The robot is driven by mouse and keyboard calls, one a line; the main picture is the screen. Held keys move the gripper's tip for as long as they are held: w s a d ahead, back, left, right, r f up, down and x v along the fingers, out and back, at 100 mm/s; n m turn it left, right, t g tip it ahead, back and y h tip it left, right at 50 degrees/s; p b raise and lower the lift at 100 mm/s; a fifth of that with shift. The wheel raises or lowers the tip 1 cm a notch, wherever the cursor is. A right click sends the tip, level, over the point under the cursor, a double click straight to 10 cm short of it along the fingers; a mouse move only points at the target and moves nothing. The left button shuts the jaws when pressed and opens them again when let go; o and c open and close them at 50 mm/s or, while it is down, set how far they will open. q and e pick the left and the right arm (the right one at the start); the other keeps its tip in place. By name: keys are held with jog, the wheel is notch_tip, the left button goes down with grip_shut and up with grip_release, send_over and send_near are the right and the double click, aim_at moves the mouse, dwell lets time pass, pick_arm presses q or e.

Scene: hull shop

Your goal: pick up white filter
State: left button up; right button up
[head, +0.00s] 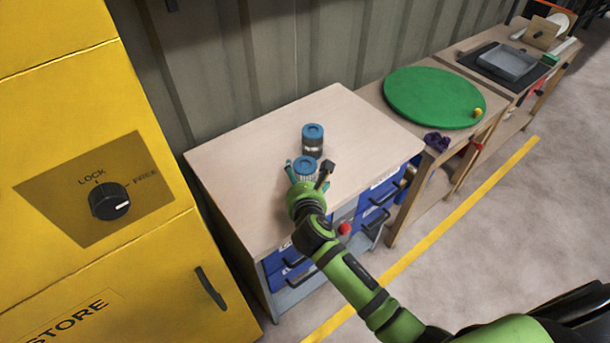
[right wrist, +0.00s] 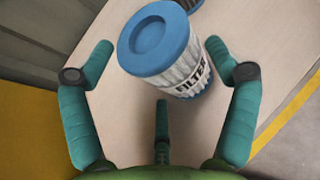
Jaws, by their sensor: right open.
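The white filter (head: 305,167) stands on the wooden top of the cabinet (head: 250,155). It has a blue cap and a pleated white side. In the right wrist view the filter (right wrist: 165,55) shows its lettering and blue rim, between and beyond the spread fingers. My right gripper (head: 308,174) is open, its fingers on either side of the filter. The right wrist view shows the gripper (right wrist: 158,52) with gaps between fingers and filter. Its third finger is low in the middle. My left gripper is not in view.
A dark grey canister with a blue cap (head: 312,141) stands just behind the white filter. A yellow locker (head: 75,120) is at the left. A green round board (head: 430,97) with a yellow ball (head: 477,112) lies on the table to the right. The cabinet top's left and back are clear.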

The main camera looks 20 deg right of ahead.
jog(key=c, duration=1)
